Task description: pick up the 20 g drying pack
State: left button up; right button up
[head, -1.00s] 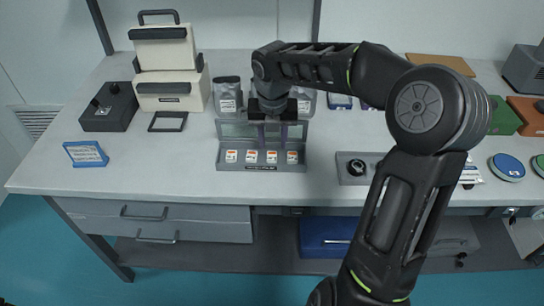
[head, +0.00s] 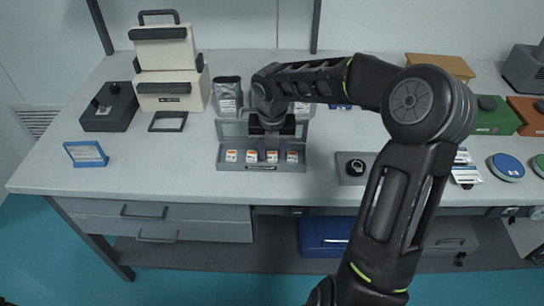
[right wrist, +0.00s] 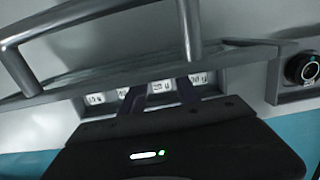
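A grey case (head: 225,166) with its lid raised holds several small white packs with orange marks in a row. Their labels are too small to read surely, so I cannot tell which is the 20 g drying pack. My right gripper (head: 272,152) points down over the case, its fingers apart on either side of the third pack from the left (head: 272,156). That pack also shows between the fingers in the right wrist view (right wrist: 161,87). Whether the fingers touch it I cannot tell. My left gripper is not in view.
The case's raised lid (head: 233,129) stands just behind the packs. A silver pouch (head: 228,96) stands behind it, and a grey block with a black knob (head: 355,168) is to the right. A blue-framed sign (head: 86,154) is at the left. The bench front is clear.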

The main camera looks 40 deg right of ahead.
aim_at(272, 156)
jog(key=shift+c, duration=0.6)
grip_shut()
notch_tip(272, 156, up, 18)
dwell(0.6)
jog(key=shift+p, duration=0.3)
